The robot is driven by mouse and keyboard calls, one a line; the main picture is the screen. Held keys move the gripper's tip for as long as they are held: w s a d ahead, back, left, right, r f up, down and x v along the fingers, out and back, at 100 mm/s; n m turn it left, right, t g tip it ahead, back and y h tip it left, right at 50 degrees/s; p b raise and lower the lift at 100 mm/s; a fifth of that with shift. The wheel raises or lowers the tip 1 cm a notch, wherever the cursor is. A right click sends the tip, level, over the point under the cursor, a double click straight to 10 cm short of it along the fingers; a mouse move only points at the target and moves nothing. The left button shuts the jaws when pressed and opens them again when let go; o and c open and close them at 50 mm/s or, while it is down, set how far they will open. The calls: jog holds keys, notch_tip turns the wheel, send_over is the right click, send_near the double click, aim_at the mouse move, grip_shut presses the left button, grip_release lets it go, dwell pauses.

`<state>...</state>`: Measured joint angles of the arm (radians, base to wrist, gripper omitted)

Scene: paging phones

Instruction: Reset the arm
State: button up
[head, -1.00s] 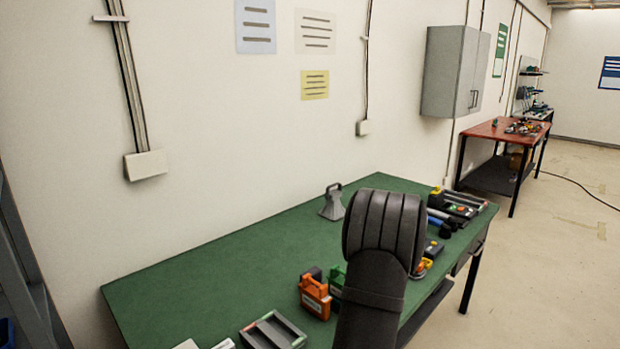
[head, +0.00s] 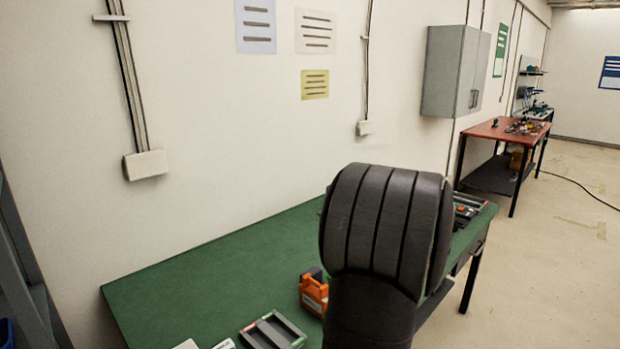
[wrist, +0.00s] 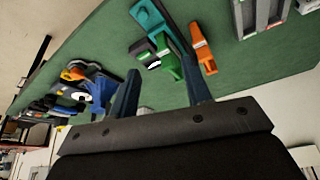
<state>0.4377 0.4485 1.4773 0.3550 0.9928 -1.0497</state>
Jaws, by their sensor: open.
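My gripper (wrist: 158,95) shows in the wrist view with its two fingers spread apart and nothing between them. It is above the green table (head: 190,275), whose surface fills much of that view. In the head view my dark arm covers the right middle of the table, and the gripper itself is hidden. An orange item (head: 314,293) stands on the table just left of the arm. In the wrist view the orange item (wrist: 203,50) is beyond the right finger, beside a green item (wrist: 165,62) and a teal one (wrist: 150,20).
A grey tray (head: 273,331) lies at the table's front. Several tools and a blue item (wrist: 98,92) crowd the table's other end. A grey cabinet (head: 450,70) hangs on the wall. A red table (head: 500,133) stands farther back. The table's left part is mostly clear.

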jog(key=s+a+r+m, duration=0.1)
jog(key=s+r, duration=0.2)
jog(key=s, duration=0.2)
jog(key=shift+s+a+m+h, duration=0.25)
jog(key=shift+a+m+h, duration=0.05)
jog(key=o, duration=1.2)
jog(key=shift+w+r, duration=0.1)
jog(key=w+r+m, duration=0.5)
jog(key=m, duration=0.8)
jog(key=x, duration=0.9)
jog(key=shift+w+a, duration=0.35)
jog(key=shift+a, duration=0.1)
jog(key=v, duration=1)
jog(key=shift+s, duration=0.2)
